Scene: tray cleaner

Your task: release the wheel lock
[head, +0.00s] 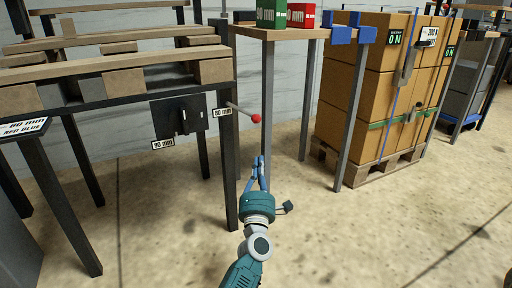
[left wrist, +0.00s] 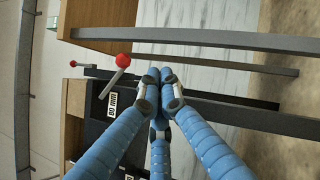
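A thin rod with a red ball knob (head: 256,118) sticks out from the dark frame of the left bench, beside a small white mm label. The red knob also shows large in the left wrist view (left wrist: 123,60), left of my fingers. A black plate with an upright black handle (head: 183,121) is on the same bench side. Nothing is marked as the wheel lock, so I cannot tell which part it is. My left gripper (head: 258,162) is just below the red knob and apart from it. Its blue fingers (left wrist: 158,76) converge with the tips together, holding nothing visible. My right gripper is not in view.
A dark bench leg (head: 230,180) stands just left of my left gripper. A second bench (head: 268,33) with green and red boxes is behind. Cartons on a pallet (head: 349,172) stand to the right. The concrete floor in front is clear.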

